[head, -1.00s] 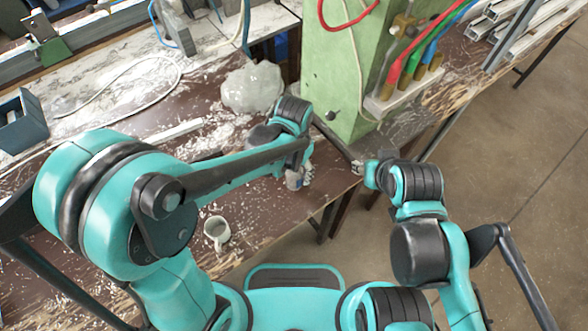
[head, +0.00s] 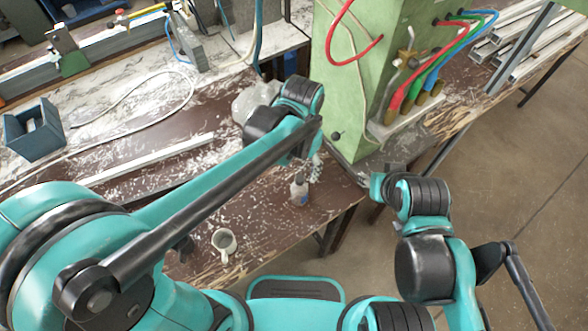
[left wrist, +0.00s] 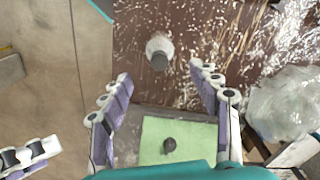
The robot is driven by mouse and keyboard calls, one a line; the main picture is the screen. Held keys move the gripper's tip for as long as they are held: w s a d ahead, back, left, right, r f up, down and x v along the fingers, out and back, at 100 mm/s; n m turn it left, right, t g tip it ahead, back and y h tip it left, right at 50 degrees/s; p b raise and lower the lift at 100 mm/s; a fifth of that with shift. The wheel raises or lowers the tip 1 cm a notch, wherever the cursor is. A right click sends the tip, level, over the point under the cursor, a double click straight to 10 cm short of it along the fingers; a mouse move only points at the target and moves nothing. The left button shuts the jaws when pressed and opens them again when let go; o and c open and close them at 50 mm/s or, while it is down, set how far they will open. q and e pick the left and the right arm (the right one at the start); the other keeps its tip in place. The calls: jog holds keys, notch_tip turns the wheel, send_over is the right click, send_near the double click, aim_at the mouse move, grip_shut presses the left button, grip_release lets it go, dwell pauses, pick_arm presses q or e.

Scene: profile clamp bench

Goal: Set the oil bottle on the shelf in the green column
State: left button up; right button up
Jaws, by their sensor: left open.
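The oil bottle (head: 299,190), small and whitish with a grey cap, stands upright on the brown bench near its front edge. In the left wrist view the bottle (left wrist: 160,50) shows from above, beyond the fingertips and apart from them. My left gripper (left wrist: 161,76) is open and empty; in the head view it is mostly hidden behind its wrist. The green column (head: 350,100) stands behind and right of the bottle; its side shows between my fingers in the wrist view. I cannot make out a shelf opening. My right gripper (left wrist: 30,156) shows only partly.
A white mug (head: 224,241) stands left of the bottle. A translucent bag (head: 249,101) lies left of the column. A ledge (head: 408,124) on the column bears brass valves with coloured hoses. A blue bin (head: 33,133) stands far left.

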pick_arm(q)
jog(key=shift+a+r, duration=0.35)
jog(key=shift+a, duration=0.05)
jog(key=s+a+r+n+t, duration=0.2)
jog(key=a+n+t, duration=0.1)
jog(key=a, duration=0.5)
jog(key=s+a+r+n+t, duration=0.1)
jog(key=s+a+n+t, duration=0.2)
jog(key=a, duration=0.5)
jog(key=shift+s+a+r+t, duration=0.15)
jog(key=shift+a+r+t, duration=0.15)
jog(key=shift+r+t, duration=0.1)
jog(key=shift+o, duration=0.6)
jog(key=shift+a, duration=0.25)
